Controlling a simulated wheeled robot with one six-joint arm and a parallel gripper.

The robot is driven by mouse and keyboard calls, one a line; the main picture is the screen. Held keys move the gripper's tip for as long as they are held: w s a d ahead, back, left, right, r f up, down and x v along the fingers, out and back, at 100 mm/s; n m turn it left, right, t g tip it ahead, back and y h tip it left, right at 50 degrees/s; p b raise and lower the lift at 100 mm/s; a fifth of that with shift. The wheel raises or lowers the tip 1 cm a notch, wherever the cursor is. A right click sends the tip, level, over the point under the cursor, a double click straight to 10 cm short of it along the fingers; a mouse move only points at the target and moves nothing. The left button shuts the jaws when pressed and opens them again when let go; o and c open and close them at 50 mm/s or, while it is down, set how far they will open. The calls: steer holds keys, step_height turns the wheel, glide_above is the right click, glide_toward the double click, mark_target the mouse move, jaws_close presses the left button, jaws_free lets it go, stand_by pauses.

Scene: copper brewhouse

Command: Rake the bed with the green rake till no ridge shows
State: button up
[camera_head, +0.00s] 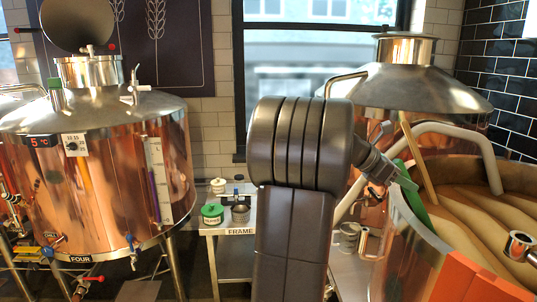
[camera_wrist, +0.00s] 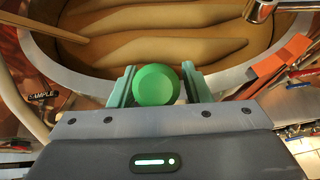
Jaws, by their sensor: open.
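The bed (camera_head: 470,200) is tan and lies in the copper vessel at the right. Several curved ridges show across it, also in the wrist view (camera_wrist: 180,45). The green rake (camera_head: 414,199) stands at the vessel's near left rim. In the wrist view its round green end (camera_wrist: 156,85) faces the camera. My gripper (camera_head: 392,174) is at the rake's upper part. In the wrist view the gripper's jaws (camera_wrist: 158,72) are open, one on each side of the green end. Contact cannot be told. The rake's lower end is hidden.
A wooden pole (camera_head: 418,160) leans in the vessel. An orange piece (camera_head: 470,280) is on the near rim, and a metal pipe end (camera_head: 520,246) juts over the right side. A copper tank (camera_head: 100,170) stands left, with a small table (camera_head: 232,226) holding jars beside it.

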jaws_close()
steer(key=shift+r, duration=0.15)
steer(key=shift+r+p, duration=0.5)
steer(key=shift+r, duration=0.65)
steer(key=d+r, duration=0.5)
steer(key=r, duration=0.1)
steer(key=shift+r, duration=0.4)
stand_by(0.4)
